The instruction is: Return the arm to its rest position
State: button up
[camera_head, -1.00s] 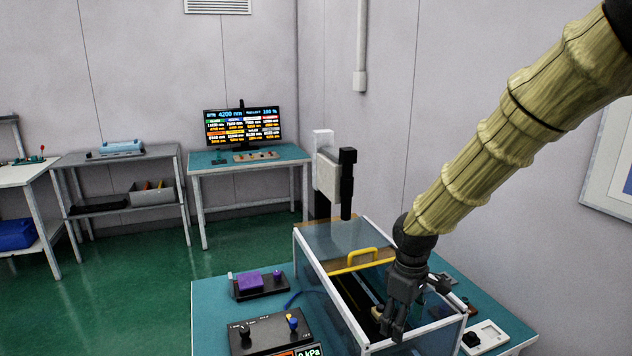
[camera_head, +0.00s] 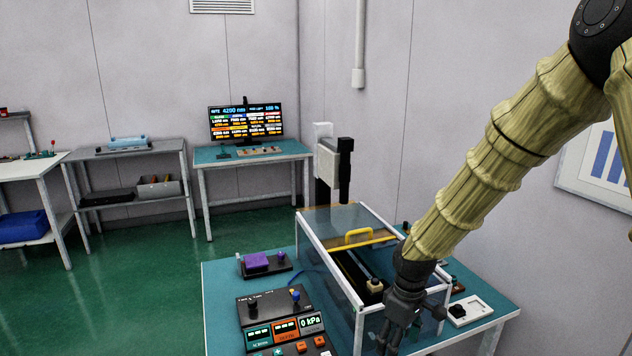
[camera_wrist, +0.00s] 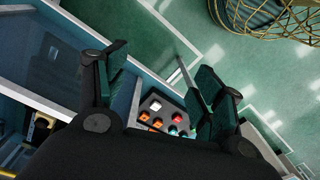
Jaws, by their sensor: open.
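My arm in its ribbed yellow-green sleeve comes in from the upper right in the head view. My gripper (camera_head: 390,340) hangs from it, pointing down, at the near right end of the clear-walled box (camera_head: 352,322). In the wrist view, my gripper (camera_wrist: 155,85) has its two dark fingers spread wide apart with nothing held between them. Past the fingers, the wrist view shows buttons of the control panel (camera_wrist: 162,115) and green floor. In the head view the fingertips are partly cut off by the lower edge.
A white-framed device (camera_head: 470,309) lies right. A bench with a monitor (camera_head: 246,123) stands behind.

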jog(key=s+a+f+m+y, duration=0.1)
jog(key=s+f, duration=0.3)
jog(key=f, duration=0.3)
jog(key=s+f+m, duration=0.2)
jog(key=s+f, duration=0.3)
jog(key=f, duration=0.3)
jog(key=s+d+f+m, duration=0.1)
jog(key=s+f+m, duration=0.1)
jog(key=s+f, duration=0.4)
jog(key=s+d+f+m+h, duration=0.1)
jog(key=s+f, duration=0.4)
jog(key=s, duration=0.6)
jog(key=s+d+f+m+b, duration=0.1)
jog(key=s+d+f+m, duration=0.2)
jog(key=s+f, duration=0.3)
jog(key=s, duration=0.3)
jog(key=shift+s+f, duration=0.15)
jog(key=shift+f, duration=0.15)
